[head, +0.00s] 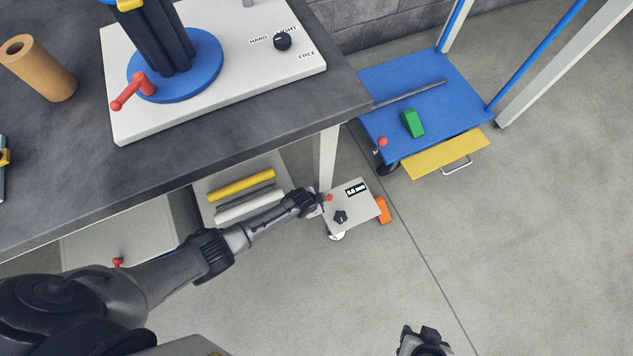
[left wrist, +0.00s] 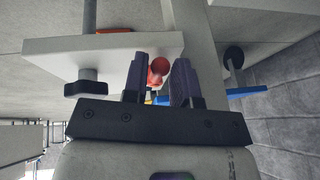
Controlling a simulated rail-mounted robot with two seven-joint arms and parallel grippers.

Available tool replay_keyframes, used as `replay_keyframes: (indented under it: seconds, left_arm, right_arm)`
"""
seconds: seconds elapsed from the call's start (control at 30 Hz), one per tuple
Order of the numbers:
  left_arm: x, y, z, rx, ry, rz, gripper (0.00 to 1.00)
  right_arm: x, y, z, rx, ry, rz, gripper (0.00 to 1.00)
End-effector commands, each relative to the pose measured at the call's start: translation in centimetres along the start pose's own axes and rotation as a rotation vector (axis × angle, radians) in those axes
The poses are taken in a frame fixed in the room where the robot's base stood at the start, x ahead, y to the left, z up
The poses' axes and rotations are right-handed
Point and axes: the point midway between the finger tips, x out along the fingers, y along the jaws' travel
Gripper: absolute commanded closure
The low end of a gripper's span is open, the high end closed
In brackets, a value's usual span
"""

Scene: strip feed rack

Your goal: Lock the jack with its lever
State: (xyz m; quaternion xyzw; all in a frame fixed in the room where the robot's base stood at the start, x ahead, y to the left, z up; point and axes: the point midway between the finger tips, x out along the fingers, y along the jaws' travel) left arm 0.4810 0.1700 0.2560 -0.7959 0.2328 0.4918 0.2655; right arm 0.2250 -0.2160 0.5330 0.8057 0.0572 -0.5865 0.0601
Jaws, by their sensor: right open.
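A small white-topped unit (head: 362,215), which I take for the jack, stands on the floor by the table leg. My left gripper (head: 320,199) is at this lever. In the left wrist view the red ball (left wrist: 158,70) sits between its two fingers (left wrist: 159,82); whether they press on it I cannot tell. The white plate (left wrist: 70,47) and black knob (left wrist: 85,88) also show there. My right gripper (head: 425,342) is open and empty at the bottom edge.
The dark table (head: 150,165) carries a blue round base (head: 207,75) with a red crank and a dial panel. A blue cart (head: 440,85) with a green block (head: 412,123) and yellow drawer stands at the right. The floor in front is clear.

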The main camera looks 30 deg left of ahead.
Motion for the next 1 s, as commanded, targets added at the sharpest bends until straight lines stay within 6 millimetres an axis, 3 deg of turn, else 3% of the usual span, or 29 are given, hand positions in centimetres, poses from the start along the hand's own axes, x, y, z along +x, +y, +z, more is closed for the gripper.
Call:
replay_keyframes:
  seconds: [0.17,0.47,1.0]
  left_arm:
    - [0.0,0.0,0.0,-0.001,0.0,0.0,0.58]
    - [-0.6,0.0,-0.1,-0.001,0.0,0.0,0.58]
    - [-9.4,-0.1,-0.2,0.0,-0.001,0.0,0.58]
  right_arm:
    - [0.0,0.0,0.0,0.001,0.0,-0.001,0.57]
    - [-0.5,0.1,-0.2,-0.001,0.0,0.001,0.57]
    - [-7.3,0.5,-2.3,-0.009,-0.001,0.007,0.57]
